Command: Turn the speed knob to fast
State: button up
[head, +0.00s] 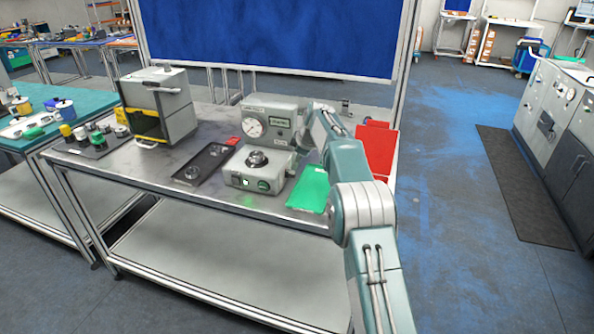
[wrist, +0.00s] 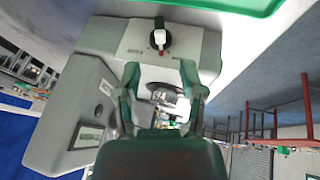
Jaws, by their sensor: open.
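The machine (head: 262,182) is a pale grey-green unit on the steel table, with a dial gauge (head: 253,127) and a small display (head: 280,122). In the wrist view, a black round knob (wrist: 160,38) with a white and red pointer sits on a face of the machine (wrist: 105,42). Its small label is too blurred to read. My gripper (wrist: 160,72) is open, with its two green fingers apart and empty. The knob lies beyond the fingertips, higher in the picture, with no visible contact. In the head view my arm hides most of the gripper, to the right of the machine.
A green mat (head: 309,188) lies right of the machine, and red bins (head: 376,150) stand behind my arm. A black tray (head: 205,164) and a grey box (head: 160,104) are to the left on the table (head: 120,170). Table space left of the tray is partly bare.

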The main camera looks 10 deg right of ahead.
aim_at(291, 174)
jog(key=x, duration=0.7)
jog(key=shift+d+f, duration=0.1)
jog(key=shift+f, duration=0.05)
jog(key=shift+s+t+h, duration=0.1)
jog(key=shift+t+h, duration=0.2)
jog(key=shift+s+a+f+n+t+h, duration=0.15)
jog(key=shift+n+t+h, duration=0.25)
jog(key=shift+t, duration=0.65)
jog(key=shift+s+a+n+t+h, duration=0.15)
jog(key=shift+t+h, duration=0.35)
jog(key=shift+t, duration=0.55)
jog(key=shift+s+r, duration=0.1)
jog(key=shift+r, duration=0.15)
jog(key=v, duration=1.2)
